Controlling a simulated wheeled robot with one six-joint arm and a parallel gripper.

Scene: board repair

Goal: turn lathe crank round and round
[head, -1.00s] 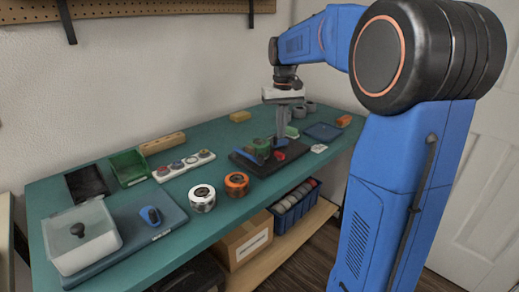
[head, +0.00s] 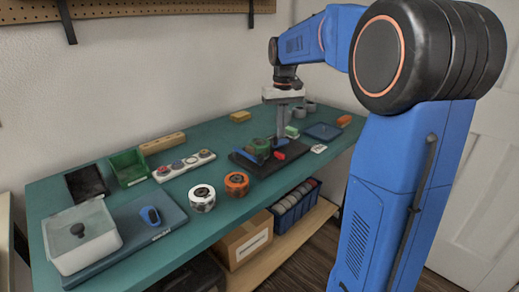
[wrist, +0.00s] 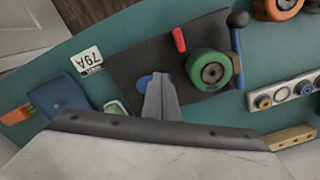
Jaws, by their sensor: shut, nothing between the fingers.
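The lathe has a dark base plate (wrist: 135,50) on the green bench. It carries a green wheel (wrist: 208,70) with a dark hub, a blue bar with a dark blue knob (wrist: 238,20), and a small red handle (wrist: 179,39). Which of these is the crank is not certain. My gripper (wrist: 160,80) is shut and empty, pointing down over the plate beside the green wheel, apart from the knob. Its fingers partly hide a blue round part (wrist: 145,82). In the head view, my gripper (head: 281,136) stands over the lathe's far side.
An orange roll (head: 237,184) and a white roll (head: 202,198) stand in front of the lathe. A button strip (head: 184,166) lies to its left. A blue tray (head: 323,131) and a label card (head: 319,149) lie to its right. A wooden block (head: 162,143) lies near the wall.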

